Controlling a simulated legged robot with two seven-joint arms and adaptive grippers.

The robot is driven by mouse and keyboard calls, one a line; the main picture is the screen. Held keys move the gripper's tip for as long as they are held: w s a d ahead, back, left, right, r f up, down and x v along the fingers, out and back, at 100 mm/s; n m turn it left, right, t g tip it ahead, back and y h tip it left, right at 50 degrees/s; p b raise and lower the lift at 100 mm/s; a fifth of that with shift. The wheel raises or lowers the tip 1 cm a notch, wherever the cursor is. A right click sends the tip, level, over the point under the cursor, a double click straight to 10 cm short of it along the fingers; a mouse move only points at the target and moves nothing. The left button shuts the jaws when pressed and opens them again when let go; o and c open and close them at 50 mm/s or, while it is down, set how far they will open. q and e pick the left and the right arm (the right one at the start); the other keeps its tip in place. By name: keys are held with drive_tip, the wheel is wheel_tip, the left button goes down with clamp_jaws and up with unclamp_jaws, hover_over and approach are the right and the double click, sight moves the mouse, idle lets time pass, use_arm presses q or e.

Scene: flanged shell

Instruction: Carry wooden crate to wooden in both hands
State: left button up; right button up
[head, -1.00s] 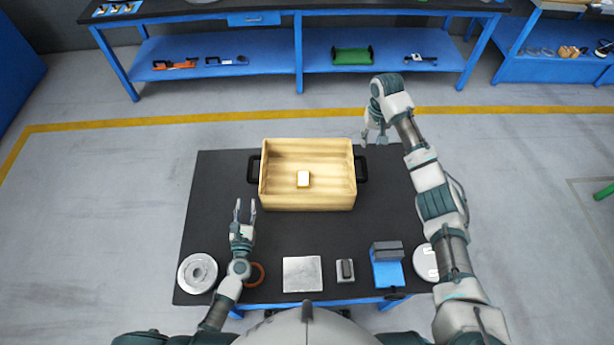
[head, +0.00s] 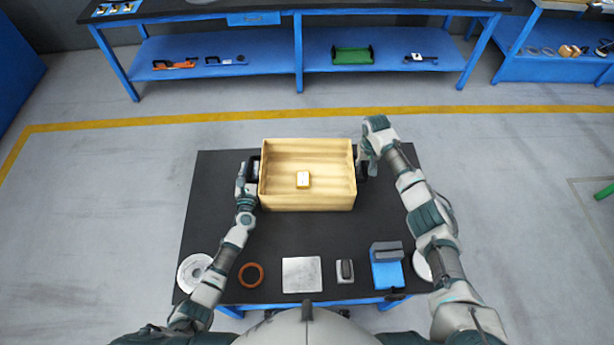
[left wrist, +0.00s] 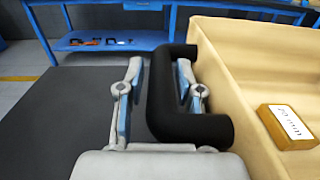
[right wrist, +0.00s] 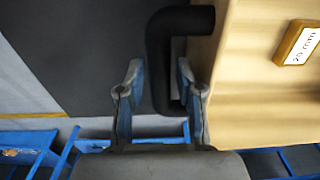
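The wooden crate (head: 308,202) sits upright on the black-topped table, with a black handle on each side. My left gripper (head: 250,172) is at its left handle. In the left wrist view, the open fingers (left wrist: 158,85) straddle the handle bar (left wrist: 160,95), with a gap beside the left finger. My right gripper (head: 362,164) is at the right handle, partly hidden by its own arm in the head view. In the right wrist view, its open fingers (right wrist: 158,85) stand either side of the black handle (right wrist: 158,55). A small brass-coloured block (head: 303,180) marked 20 mm lies inside the crate.
Along the table's (head: 215,215) near edge are a round metal flange (head: 192,272), a brown ring (head: 250,275), a metal plate (head: 302,274), a small grey block (head: 345,271) and a blue-and-grey block (head: 387,266). A blue shelf bench (head: 275,55) stands beyond open floor.

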use_arm(q)
clamp_jaws()
use_arm(e)
clamp_jaws()
use_arm(q)
drive_tip(key=shift+w+r, duration=0.1)
drive_tip(key=shift+r, duration=0.1)
use_arm(e)
drive_tip(key=shift+r, duration=0.2)
